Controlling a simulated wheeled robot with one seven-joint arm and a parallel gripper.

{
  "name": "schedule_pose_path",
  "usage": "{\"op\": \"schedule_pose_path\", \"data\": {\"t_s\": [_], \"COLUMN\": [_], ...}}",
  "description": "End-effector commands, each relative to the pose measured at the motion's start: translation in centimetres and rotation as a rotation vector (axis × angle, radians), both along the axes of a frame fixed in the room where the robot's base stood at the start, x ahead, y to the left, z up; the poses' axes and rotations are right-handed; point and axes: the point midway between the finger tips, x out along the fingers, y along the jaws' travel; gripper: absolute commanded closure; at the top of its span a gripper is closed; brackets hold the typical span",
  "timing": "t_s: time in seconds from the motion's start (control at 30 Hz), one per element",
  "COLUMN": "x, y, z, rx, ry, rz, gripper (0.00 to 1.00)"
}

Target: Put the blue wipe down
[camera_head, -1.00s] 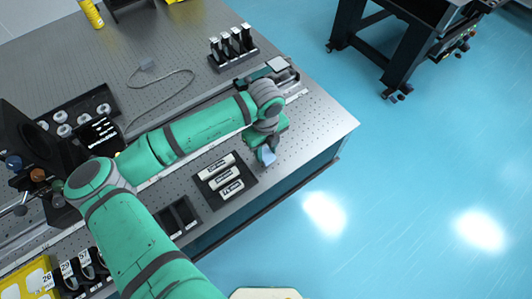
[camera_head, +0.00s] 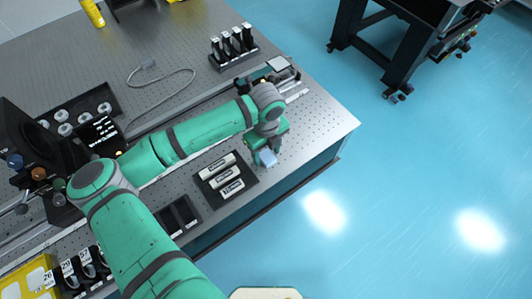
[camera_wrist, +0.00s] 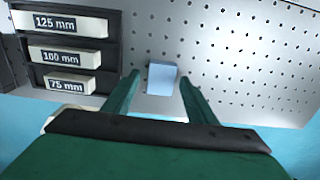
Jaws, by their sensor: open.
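The blue wipe (camera_wrist: 161,78) is a small light-blue block in the wrist view, on the perforated metal tabletop near its front edge. It also shows in the head view (camera_head: 268,158) just below my gripper. My gripper (camera_wrist: 155,88) is open, with one green finger on each side of the wipe and a visible gap on both sides.
A black tray (camera_head: 239,195) with bars labelled 125, 100 and 75 mm lies left of the wipe. A black rack (camera_head: 235,58) and a cable (camera_head: 165,93) sit farther back. Bare perforated tabletop (camera_head: 325,122) extends to the right. The table edge is close in front.

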Motion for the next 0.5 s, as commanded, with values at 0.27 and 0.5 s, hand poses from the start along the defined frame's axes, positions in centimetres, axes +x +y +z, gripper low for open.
{"op": "schedule_pose_path", "data": {"t_s": [0.27, 0.5], "x": [0.1, 0.1], "y": [0.1, 0.1], "z": [5.0, 9.3], "rx": [0.0, 0.0], "ry": [-0.004, -0.002], "rz": [-0.001, 0.001], "gripper": [0.48, 0.48]}}
